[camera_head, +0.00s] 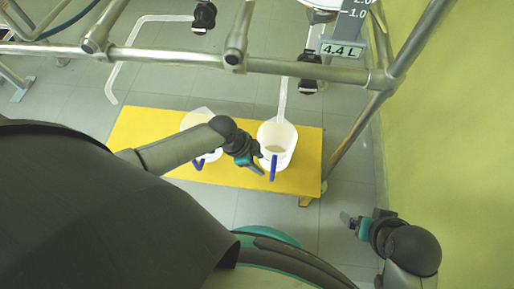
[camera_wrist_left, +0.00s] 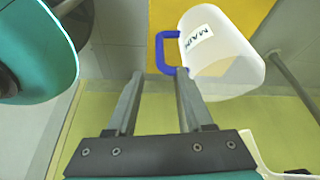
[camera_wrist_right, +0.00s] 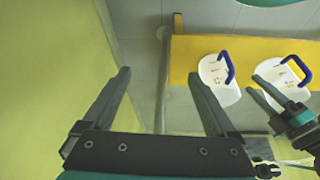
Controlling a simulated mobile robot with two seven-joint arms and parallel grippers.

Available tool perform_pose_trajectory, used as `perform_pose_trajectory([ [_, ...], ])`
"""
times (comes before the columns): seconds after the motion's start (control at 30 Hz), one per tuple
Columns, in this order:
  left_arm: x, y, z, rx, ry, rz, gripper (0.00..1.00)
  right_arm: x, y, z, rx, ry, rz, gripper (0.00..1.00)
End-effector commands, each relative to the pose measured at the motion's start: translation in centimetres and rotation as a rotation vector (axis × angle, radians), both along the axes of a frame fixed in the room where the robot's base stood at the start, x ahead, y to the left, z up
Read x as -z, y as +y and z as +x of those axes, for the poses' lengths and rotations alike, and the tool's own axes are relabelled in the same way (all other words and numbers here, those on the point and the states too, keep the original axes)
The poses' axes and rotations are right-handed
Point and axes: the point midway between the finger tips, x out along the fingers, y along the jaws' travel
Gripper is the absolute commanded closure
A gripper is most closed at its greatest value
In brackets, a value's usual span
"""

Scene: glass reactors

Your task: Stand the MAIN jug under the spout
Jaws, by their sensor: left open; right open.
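The MAIN jug (camera_wrist_left: 215,50) is white with a blue handle (camera_wrist_left: 165,52); its label reads in the left wrist view. It appears to be the right-hand jug (camera_head: 278,136) on the yellow bench (camera_head: 228,182) in the head view. My left gripper (camera_head: 254,166) is open and empty beside that jug's handle; in its wrist view the handle lies just beyond the fingertips (camera_wrist_left: 160,78). A pale spout tube (camera_head: 283,98) ends near the jug's back rim; I cannot tell if it is directly overhead. My right gripper (camera_head: 350,220) is open and empty, right of the bench.
A second white jug (camera_head: 196,119) with a blue handle stands left on the bench, partly hidden by my left arm. A metal frame (camera_head: 170,54) crosses above the bench. A display reading 4.4 L (camera_head: 340,49) hangs there. A green wall (camera_head: 450,130) bounds the right.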

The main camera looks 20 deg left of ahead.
Motion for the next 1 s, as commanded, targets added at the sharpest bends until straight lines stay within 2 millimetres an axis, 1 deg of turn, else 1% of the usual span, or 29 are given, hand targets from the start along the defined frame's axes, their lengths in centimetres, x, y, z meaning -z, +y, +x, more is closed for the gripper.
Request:
perform_pose_trajectory([
  [0.03, -0.4, 0.2, -0.1, 0.0, 0.0, 0.001, 0.48, 0.2, 0.0, 0.0, 0.0, 0.004, 0.0, 0.08],
  [0.13, -0.6, 0.3, -0.2, -0.001, 0.001, 0.001, 0.48, 0.8, 0.0, 0.0, 0.0, 0.011, 0.0, 0.08],
  [0.23, -0.9, -0.2, -0.5, -0.009, 0.004, -0.006, 0.48, 1.0, 0.1, 0.0, -0.001, 0.012, -0.001, 0.08],
  [0.27, -1.1, -0.7, -0.7, -0.018, 0.005, -0.011, 0.48, 1.0, 0.1, 0.0, -0.001, 0.012, -0.001, 0.08],
  [0.37, -2.1, -2.7, -1.9, -0.077, 0.015, -0.034, 0.48, 1.1, 0.0, 0.0, -0.001, 0.013, -0.001, 0.08],
  [0.43, -3.3, -4.0, -2.9, -0.159, 0.02, -0.047, 0.48, 1.1, 0.0, 0.0, -0.001, 0.012, -0.001, 0.08],
  [0.5, -4.8, -4.5, -3.8, -0.272, 0.025, -0.052, 0.48, 1.1, 0.0, 0.0, -0.001, 0.012, -0.001, 0.08],
  [0.57, -6.1, -4.2, -4.5, -0.383, 0.028, -0.047, 0.48, 1.1, 0.0, 0.0, -0.001, 0.012, -0.001, 0.08],
  [0.63, -7.5, -3.2, -5.3, -0.521, 0.029, -0.034, 0.48, 1.1, 0.0, 0.0, -0.001, 0.012, -0.001, 0.08],
  [0.7, -8.8, -1.8, -6.1, -0.651, 0.029, -0.016, 0.48, 1.1, 0.0, 0.0, -0.001, 0.012, -0.001, 0.08],
  [0.8, -10.2, 0.2, -7.2, -0.801, 0.026, 0.011, 0.48, 1.1, 0.0, 0.0, -0.001, 0.012, -0.001, 0.08],
  [0.9, -10.9, 1.5, -7.8, -0.891, 0.023, 0.031, 0.48, 1.1, 0.0, 0.0, -0.001, 0.012, -0.001, 0.08],
  [1.0, -11.2, 2.0, -8.1, -0.924, 0.02, 0.039, 0.48, 1.1, 0.0, 0.0, -0.001, 0.012, -0.002, 0.08],
])
